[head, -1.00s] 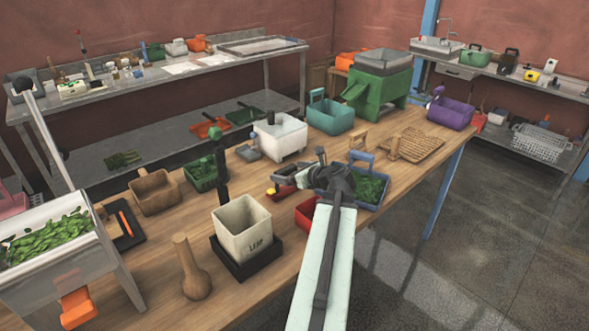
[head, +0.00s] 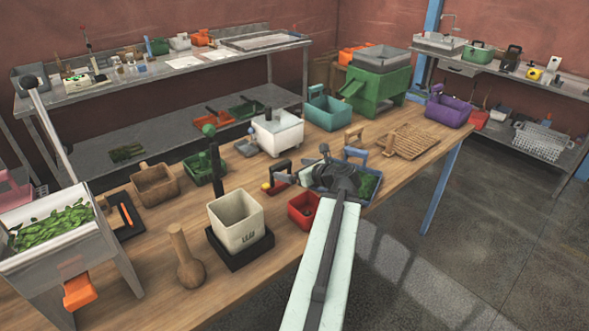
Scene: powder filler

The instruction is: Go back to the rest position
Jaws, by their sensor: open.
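My arm (head: 330,250) reaches up from the bottom of the head view to a dark joint over the bench's right side. Beyond this joint, my gripper (head: 280,174) shows small and dark, pointing left. It is open, and I see nothing held in it. The joint hides part of the wrist. A small red and yellow item (head: 273,187) shows beside or under the gripper; I cannot tell whether they touch.
A red bin (head: 301,212) stands left of my arm, and a blue bin with leaves (head: 369,187) lies partly behind the joint. A cream container (head: 236,222) on a black base stands left. A wooden pestle (head: 184,262) stands nearby. Floor (head: 420,280) at the right is clear.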

